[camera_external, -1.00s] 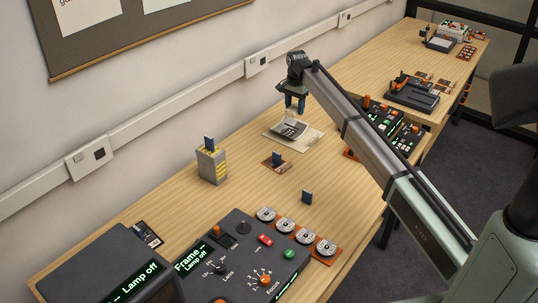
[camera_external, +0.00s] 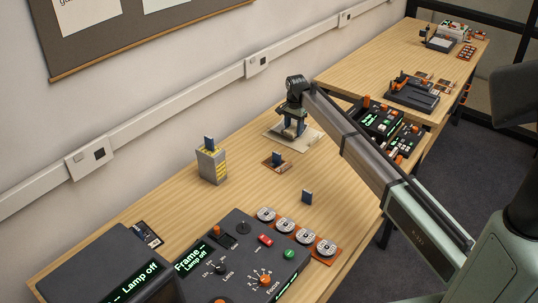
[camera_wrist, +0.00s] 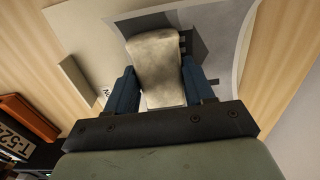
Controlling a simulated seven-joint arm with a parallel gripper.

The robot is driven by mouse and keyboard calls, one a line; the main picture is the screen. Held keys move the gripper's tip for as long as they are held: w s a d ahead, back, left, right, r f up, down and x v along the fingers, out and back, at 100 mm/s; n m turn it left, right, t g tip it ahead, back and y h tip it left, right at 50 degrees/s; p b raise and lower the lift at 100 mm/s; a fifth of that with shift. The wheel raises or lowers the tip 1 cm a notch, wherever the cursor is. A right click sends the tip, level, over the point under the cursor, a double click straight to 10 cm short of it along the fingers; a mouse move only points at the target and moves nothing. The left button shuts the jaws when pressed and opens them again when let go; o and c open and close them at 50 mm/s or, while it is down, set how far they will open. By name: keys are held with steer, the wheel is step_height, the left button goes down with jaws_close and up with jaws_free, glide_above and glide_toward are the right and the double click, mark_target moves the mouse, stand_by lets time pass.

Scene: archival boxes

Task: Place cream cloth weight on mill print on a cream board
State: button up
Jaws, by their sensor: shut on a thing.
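My gripper (camera_external: 294,133) is low over the cream board (camera_external: 311,139) on the far part of the near bench. In the wrist view its two blue fingers (camera_wrist: 160,88) are shut on the cream cloth weight (camera_wrist: 157,62), a pale, worn, padded block, one finger on each side. The mill print (camera_wrist: 218,22), a grey sheet with a curled edge, is under the weight. The cream board (camera_wrist: 78,28) shows around the print. A dark shadow lies beside the weight; I cannot tell whether it touches the print.
A small cream bar (camera_wrist: 75,82) lies on the board left of the weight. A grey box with yellow labels (camera_external: 211,165) and a blue-topped piece on a brown tile (camera_external: 274,165) stand nearer. A control panel (camera_external: 375,118) is to the right.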

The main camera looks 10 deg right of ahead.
mark_target(294, 128)
steer(key=shift+f, duration=0.1)
steer(key=o, duration=1.4)
steer(key=shift+c, duration=0.2)
step_height(294, 128, up, 12)
